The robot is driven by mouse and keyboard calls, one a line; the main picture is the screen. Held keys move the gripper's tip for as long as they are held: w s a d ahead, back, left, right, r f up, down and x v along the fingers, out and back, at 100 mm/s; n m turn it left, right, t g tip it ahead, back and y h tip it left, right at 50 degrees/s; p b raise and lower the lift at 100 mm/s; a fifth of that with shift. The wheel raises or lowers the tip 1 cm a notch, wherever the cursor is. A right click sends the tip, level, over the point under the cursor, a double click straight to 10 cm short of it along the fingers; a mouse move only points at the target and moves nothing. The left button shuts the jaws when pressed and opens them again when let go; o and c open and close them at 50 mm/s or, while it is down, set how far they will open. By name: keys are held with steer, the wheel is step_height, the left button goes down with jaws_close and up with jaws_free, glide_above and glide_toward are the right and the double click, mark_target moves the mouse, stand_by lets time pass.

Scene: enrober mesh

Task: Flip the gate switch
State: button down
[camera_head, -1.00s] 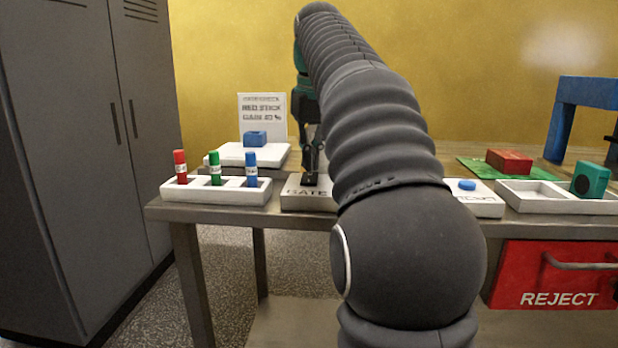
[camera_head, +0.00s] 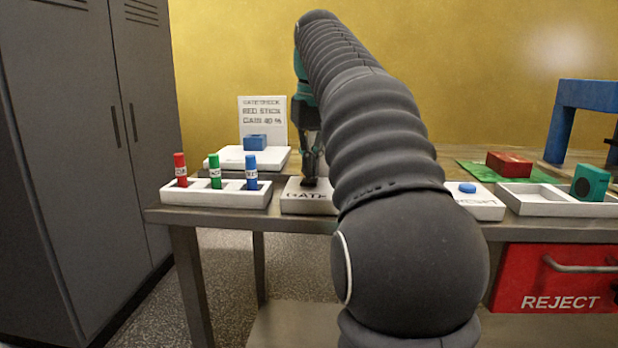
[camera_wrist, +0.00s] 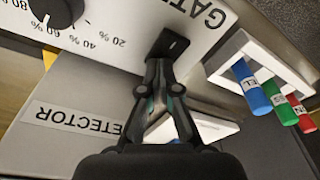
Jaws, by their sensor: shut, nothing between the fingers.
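The white gate box (camera_head: 300,206), lettered GATE, stands near the front of the table. It also shows in the wrist view (camera_wrist: 190,14), with its dark switch (camera_wrist: 170,45) standing out from it. My gripper (camera_head: 310,178) is over the gate box, fingers pointing down. In the wrist view my gripper (camera_wrist: 160,66) is shut and empty, its fingertips right at the switch. I cannot tell whether they touch it. The switch is mostly hidden by the fingertips in the head view, and which way it is thrown is unclear.
A white rack (camera_head: 216,196) with red, green and blue sticks stands left of the gate box. A white box with a blue button (camera_head: 467,187) is to the right, partly behind my arm. A black dial (camera_wrist: 55,10) with a percent scale is near the switch.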

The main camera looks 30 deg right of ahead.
mark_target(310, 179)
steer(key=shift+r+p, duration=1.45)
steer(key=shift+r, duration=1.85)
